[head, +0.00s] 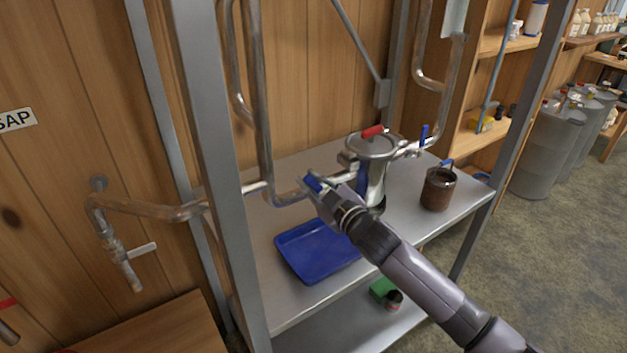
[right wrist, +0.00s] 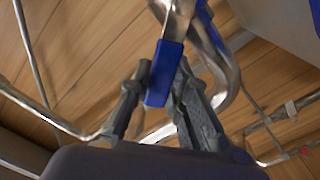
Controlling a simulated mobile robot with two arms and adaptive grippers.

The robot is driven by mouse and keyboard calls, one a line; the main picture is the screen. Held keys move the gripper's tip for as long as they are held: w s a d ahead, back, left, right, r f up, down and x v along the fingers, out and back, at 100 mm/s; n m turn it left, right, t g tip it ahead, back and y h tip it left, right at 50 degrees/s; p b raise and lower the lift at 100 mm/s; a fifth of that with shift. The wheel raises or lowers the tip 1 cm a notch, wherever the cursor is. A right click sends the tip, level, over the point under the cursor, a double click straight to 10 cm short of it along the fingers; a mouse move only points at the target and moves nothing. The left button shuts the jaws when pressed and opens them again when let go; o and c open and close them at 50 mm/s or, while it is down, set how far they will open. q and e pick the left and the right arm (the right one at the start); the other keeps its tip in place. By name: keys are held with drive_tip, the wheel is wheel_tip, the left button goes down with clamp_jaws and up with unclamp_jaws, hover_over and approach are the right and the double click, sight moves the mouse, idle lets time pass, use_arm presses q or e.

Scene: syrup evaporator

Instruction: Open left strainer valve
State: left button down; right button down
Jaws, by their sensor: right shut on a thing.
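The strainer (head: 376,146) is a steel canister with a red handle on its lid, standing on the metal shelf in the head view. Pipes join it on both sides. The blue handle of the left strainer valve (head: 312,183) shows at the tip of my right gripper (head: 321,188). In the right wrist view the blue handle (right wrist: 164,72) lies between the two fingers of the right gripper (right wrist: 160,95), which is shut on it. The valve body is partly hidden by my gripper in the head view. My left gripper is not in view.
A second blue valve handle (head: 424,134) is right of the strainer. A rusty brown pot (head: 438,190) stands at the right. A grey rack post (head: 222,190) rises at the left.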

idle(0.3)
drive_tip(key=c, duration=1.5)
unclamp_jaws()
drive_tip(key=v, duration=1.2)
